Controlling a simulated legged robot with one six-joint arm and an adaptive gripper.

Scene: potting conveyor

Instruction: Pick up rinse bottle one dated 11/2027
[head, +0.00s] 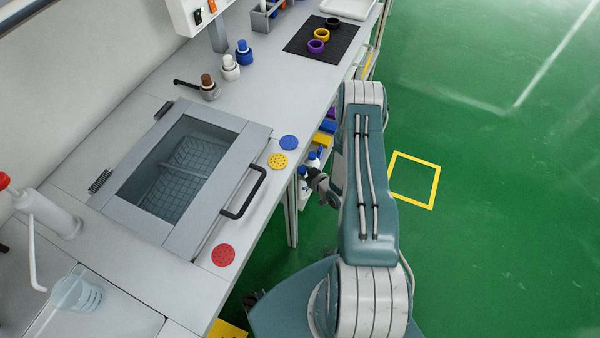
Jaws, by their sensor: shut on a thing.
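Two white bottles with blue caps stand close together beneath the right edge of the worktop: one bottle (313,160) is a little farther back, the other bottle (303,190) is nearer. Their labels are too small to read, so I cannot tell which one is dated 11/2027. My gripper (315,181) reaches in from the right at these bottles and is shut on a white bottle. The fingers are small and partly hidden, and I cannot tell for certain which of the two they hold.
The worktop edge (253,232) overhangs close to the left of my gripper. A sink-like basin with a lid (190,170) and a handle (246,200) is set in it. Blue and yellow bins (325,138) sit just behind the bottles. Green floor (480,220) lies open to the right.

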